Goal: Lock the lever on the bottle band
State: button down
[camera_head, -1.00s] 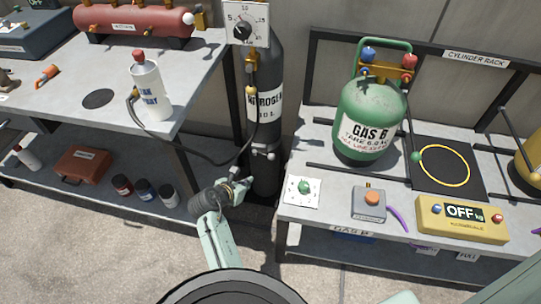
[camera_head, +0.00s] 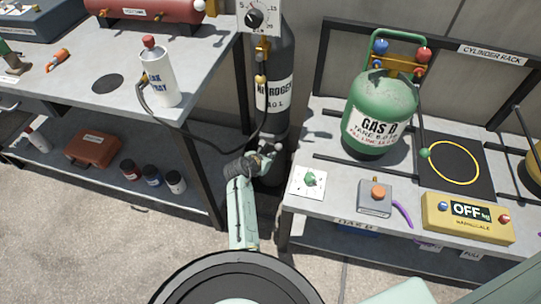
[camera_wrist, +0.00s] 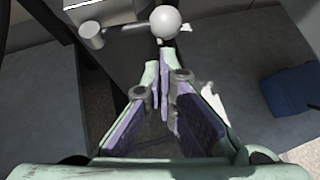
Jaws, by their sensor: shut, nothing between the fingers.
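The dark nitrogen bottle (camera_head: 285,60) stands upright between the two benches in the head view. My gripper (camera_head: 270,157) is in front of its lower part and hides much of the band and lever there. In the wrist view, a pale ball knob (camera_wrist: 165,21) sits at the top centre, with a thin bar (camera_wrist: 125,30) running left to a short grey cylinder (camera_wrist: 91,35). They look like the band's lever parts. My gripper (camera_wrist: 165,75) is shut and empty, its fingertips just below the knob. I cannot tell whether they touch it.
The right bench (camera_head: 330,170) holds a green gas cylinder (camera_head: 380,110) and a yellow scale (camera_head: 467,217). Bench legs flank the bottle closely.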

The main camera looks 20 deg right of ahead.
jog(key=shift+w+d, duration=0.25)
jog(key=shift+w+d+r+p, duration=0.25)
jog(key=shift+w+d+p, duration=0.15)
jog(key=shift+d+p, duration=0.25)
